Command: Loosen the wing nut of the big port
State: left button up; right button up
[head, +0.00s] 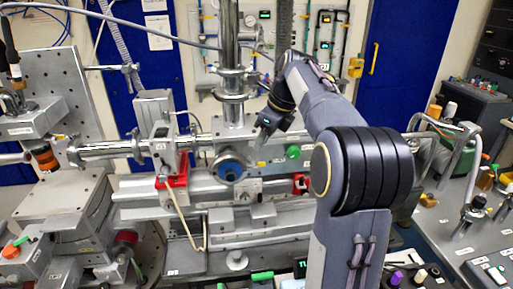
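My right arm reaches in from the lower right and across the middle of the head view. Its gripper (262,138) points down, just above and to the right of a round port with a blue face (231,170) on the steel beam pipe. The gripper looks apart from the port. Its fingers are small and dark, and I cannot tell whether they are open. I cannot make out a wing nut on the port, nor be sure that this is the big port. My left gripper is not in view.
A vertical steel pipe with a clamped flange (233,84) rises behind the gripper. A perforated plate (62,92) stands at the left. Small parts crowd the right bench (440,215).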

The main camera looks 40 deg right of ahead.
aim_at(253, 160)
jog(key=x, duration=0.5)
jog(key=shift+f, duration=0.15)
grip_shut()
